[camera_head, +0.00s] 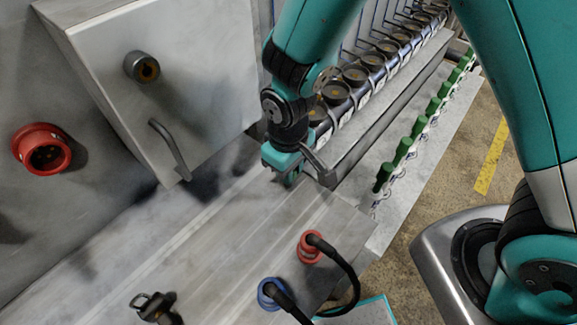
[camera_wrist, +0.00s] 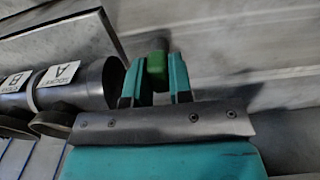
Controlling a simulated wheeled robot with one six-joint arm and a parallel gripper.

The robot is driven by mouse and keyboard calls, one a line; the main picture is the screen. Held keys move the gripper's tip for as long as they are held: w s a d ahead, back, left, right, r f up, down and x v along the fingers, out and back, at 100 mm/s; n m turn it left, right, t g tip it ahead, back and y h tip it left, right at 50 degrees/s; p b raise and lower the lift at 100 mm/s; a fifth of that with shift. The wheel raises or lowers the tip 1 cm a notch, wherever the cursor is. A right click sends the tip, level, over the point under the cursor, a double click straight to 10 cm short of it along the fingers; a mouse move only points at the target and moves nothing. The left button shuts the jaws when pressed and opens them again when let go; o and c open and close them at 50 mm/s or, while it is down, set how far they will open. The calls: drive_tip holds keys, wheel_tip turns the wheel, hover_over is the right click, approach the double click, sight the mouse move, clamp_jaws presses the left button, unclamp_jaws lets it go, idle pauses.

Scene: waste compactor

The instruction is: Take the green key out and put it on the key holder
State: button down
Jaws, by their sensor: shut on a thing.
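My gripper (camera_head: 287,168) is low over the grey metal surface, close to the near end of the row of dark round sockets. In the wrist view my gripper (camera_wrist: 154,88) is shut on a green key (camera_wrist: 157,62), which sits between the teal fingers. A dark cylinder labelled A (camera_wrist: 78,82) lies just left of the fingers. I cannot tell whether the held key touches anything. In the head view the held key is hidden. Several other green keys (camera_head: 404,148) stand in a row along a pale ledge to the right. I cannot tell which part is the key holder.
A metal box with a handle (camera_head: 170,149) stands left of my gripper. A red socket (camera_head: 43,149) is on the left wall. Red (camera_head: 310,247) and blue (camera_head: 270,293) plugs with black cables rise from the near surface. A dark connector (camera_head: 156,307) is at the front.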

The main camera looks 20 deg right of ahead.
idle(0.7)
drive_tip(key=c, duration=0.9)
unclamp_jaws()
drive_tip(key=shift+f, duration=0.1)
drive_tip(key=shift+c, duration=0.2)
drive_tip(key=shift+c, duration=0.4)
drive_tip(key=shift+r+p, duration=3.1)
drive_tip(key=shift+r, duration=0.45)
